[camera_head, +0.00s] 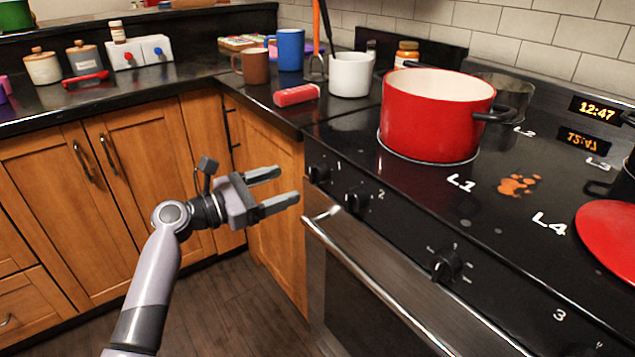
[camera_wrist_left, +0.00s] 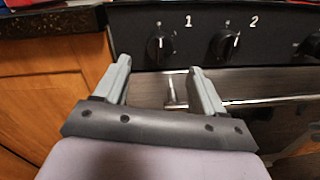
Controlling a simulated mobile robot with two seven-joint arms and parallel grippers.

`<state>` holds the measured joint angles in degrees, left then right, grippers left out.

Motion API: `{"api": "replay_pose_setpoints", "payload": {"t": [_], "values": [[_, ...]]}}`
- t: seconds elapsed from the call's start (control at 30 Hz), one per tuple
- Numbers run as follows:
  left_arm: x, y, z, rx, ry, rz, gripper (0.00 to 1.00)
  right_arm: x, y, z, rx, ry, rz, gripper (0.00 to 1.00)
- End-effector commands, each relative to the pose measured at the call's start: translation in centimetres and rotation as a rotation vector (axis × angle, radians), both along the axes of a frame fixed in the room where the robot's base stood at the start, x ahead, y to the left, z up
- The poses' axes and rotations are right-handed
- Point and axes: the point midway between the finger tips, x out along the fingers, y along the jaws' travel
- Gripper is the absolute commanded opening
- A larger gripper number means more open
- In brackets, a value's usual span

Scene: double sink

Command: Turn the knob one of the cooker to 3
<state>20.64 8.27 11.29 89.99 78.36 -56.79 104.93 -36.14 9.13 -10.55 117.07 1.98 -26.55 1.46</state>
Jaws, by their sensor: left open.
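The cooker (camera_head: 400,215) has a black front panel with several black knobs. Knob one (camera_head: 318,173) is the leftmost, beside the printed "1"; it also shows in the left wrist view (camera_wrist_left: 160,47). Knob two (camera_head: 356,200) sits to its right, also in the left wrist view (camera_wrist_left: 224,44). My left gripper (camera_head: 285,189) is open and empty, in front of the panel's left end and a little below knob one, apart from it. In the left wrist view knob one lies beyond and above the gap between the fingers (camera_wrist_left: 160,80). My right gripper is not in view.
The oven handle (camera_head: 370,275) runs below the knobs, close to the left gripper. A red pot (camera_head: 430,125) stands on the hob, with a red lid (camera_head: 610,238) at right. Mugs (camera_head: 290,48) and a red block (camera_head: 296,95) stand on the left counter.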

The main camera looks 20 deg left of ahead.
Motion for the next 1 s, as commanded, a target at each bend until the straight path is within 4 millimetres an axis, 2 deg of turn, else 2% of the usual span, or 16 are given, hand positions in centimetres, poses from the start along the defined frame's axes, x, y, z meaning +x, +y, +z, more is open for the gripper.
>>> {"api": "replay_pose_setpoints", "payload": {"t": [0.43, 0.83, 0.87, 1.0], "values": [[4.5, -4.0, 0.1, -0.013, 0.003, -0.003, 0.7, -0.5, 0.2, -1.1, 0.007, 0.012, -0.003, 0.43], [5.2, -4.7, 0.2, -0.008, 0.003, -0.003, 0.7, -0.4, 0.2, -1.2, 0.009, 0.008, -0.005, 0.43], [5.2, -4.7, 0.2, -0.008, 0.003, -0.003, 0.67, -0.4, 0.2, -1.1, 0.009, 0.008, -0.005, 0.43], [5.2, -4.7, 0.1, -0.009, 0.002, -0.003, 0.21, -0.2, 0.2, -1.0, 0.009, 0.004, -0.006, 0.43]]}}
